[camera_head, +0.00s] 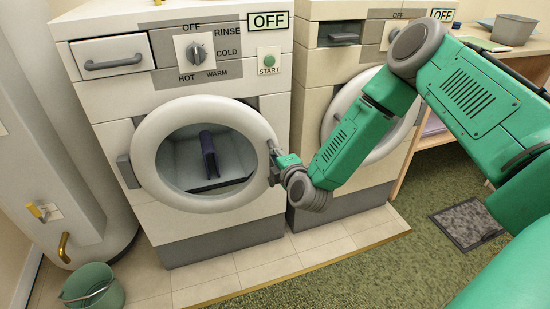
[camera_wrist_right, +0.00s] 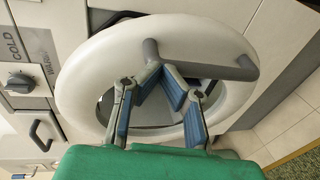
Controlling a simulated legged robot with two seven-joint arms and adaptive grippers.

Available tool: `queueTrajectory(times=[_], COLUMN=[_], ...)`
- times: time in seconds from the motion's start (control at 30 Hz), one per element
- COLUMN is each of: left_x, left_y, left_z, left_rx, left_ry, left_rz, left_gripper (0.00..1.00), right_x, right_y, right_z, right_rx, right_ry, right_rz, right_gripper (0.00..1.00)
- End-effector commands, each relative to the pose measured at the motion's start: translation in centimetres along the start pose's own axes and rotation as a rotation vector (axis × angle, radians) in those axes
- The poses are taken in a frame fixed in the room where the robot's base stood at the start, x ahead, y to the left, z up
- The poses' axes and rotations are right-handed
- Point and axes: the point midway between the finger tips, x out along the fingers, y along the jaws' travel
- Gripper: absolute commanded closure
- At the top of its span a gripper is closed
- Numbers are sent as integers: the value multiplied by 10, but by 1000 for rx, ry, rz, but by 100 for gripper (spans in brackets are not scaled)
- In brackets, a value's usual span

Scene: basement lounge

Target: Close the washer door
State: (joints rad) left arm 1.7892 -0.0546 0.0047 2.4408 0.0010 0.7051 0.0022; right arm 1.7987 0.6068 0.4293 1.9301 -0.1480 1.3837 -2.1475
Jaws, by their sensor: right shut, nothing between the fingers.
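The washer (camera_head: 85,100) is the left white machine in the head view. Its round door (camera_head: 150,130) is a thick pale ring with a clear middle and a grey hinge at left. It lies close to the washer front; whether a small gap remains I cannot tell. The grey door handle (camera_head: 271,160) is on the ring's right side. My right gripper (camera_head: 273,152) is at this handle, shut and empty. In the right wrist view its blue-padded fingers (camera_wrist_right: 158,72) meet close to the handle bar (camera_wrist_right: 208,68); contact is unclear. My left gripper is out of view.
A second machine (camera_head: 310,85) stands right beside the washer. A dark blue object (camera_head: 208,155) shows inside the drum. A green bucket (camera_head: 95,287) is on the floor at lower left, by a large pale cylinder (camera_head: 60,150). The tiled floor in front is clear.

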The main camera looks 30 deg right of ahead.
Motion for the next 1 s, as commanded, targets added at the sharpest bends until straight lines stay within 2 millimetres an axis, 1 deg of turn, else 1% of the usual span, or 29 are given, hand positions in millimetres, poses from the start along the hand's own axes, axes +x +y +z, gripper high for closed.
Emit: queueTrajectory(times=[0.33,0.47,0.57,0.73,0.8,0.9,1.0], left_x=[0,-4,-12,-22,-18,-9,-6], left_y=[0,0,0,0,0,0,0], left_z=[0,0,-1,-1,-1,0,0], left_rx=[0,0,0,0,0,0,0], left_ry=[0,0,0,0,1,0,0], left_rz=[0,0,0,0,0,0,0], left_gripper=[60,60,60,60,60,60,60], right_x=[1,6,16,44,59,76,85], right_y=[0,0,0,10,13,13,16], right_z=[0,0,3,12,17,22,25], right_rx=[0,-6,-14,-26,-31,-33,-37], right_ry=[0,14,40,97,128,165,185], right_rz=[0,-1,-2,7,10,6,1], right_gripper=[100,100,100,100,100,100,100])
